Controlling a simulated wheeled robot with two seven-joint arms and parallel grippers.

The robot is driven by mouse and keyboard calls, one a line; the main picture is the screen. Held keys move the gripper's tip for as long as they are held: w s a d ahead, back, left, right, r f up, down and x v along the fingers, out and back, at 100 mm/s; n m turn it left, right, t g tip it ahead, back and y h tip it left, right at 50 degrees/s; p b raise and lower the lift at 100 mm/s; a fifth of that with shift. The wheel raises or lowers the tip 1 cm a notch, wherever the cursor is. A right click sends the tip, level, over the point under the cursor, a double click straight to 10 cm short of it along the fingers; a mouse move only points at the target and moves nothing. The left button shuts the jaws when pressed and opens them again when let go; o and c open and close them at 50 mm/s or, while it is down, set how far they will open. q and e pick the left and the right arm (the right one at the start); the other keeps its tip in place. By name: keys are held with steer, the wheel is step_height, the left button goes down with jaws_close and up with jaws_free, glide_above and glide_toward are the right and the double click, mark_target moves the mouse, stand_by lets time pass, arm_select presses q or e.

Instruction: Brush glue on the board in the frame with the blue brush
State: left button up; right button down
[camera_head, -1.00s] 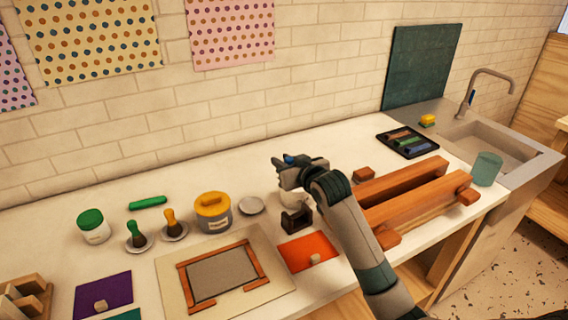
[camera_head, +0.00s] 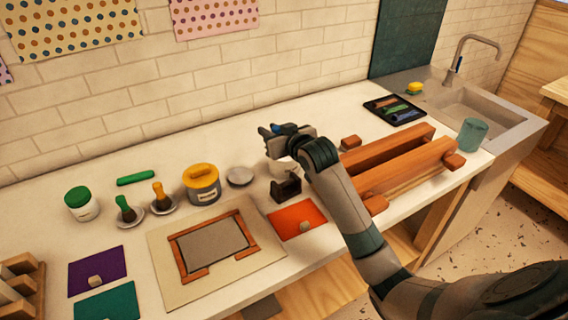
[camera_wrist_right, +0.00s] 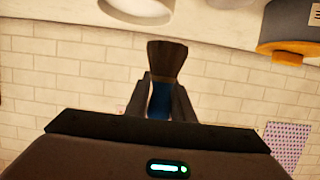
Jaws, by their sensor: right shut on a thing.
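My right gripper (camera_head: 272,131) is shut on the blue brush. In the right wrist view the blue brush (camera_wrist_right: 160,98) stands between the fingers with its dark brown bristles pointing away from the gripper. In the head view only a bit of blue shows at the fingers. The frame (camera_head: 249,229) is reddish-brown wood and lies on a beige mat, around the grey board (camera_head: 213,243). The gripper is behind and to the right of the frame, apart from it, over a white pot (camera_head: 282,166) that the hand partly hides. My left gripper is out of view.
A grey jar with a yellow lid (camera_head: 201,172) and two brushes on dishes (camera_head: 160,203) stand behind the frame. An orange sheet (camera_head: 297,219) and a dark small holder (camera_head: 286,188) are to its right. A wooden press (camera_head: 402,165) and sink (camera_head: 470,108) lie further right.

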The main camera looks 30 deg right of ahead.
steer(key=s+a, duration=0.5)
steer(key=s, duration=0.4)
steer(key=s+a+b, duration=0.1)
steer(key=s+a, duration=0.5)
steer(key=s, duration=0.4)
steer(key=shift+a+f+h, duration=0.3)
steer(key=shift+f, duration=0.15)
steer(key=shift+s, duration=0.1)
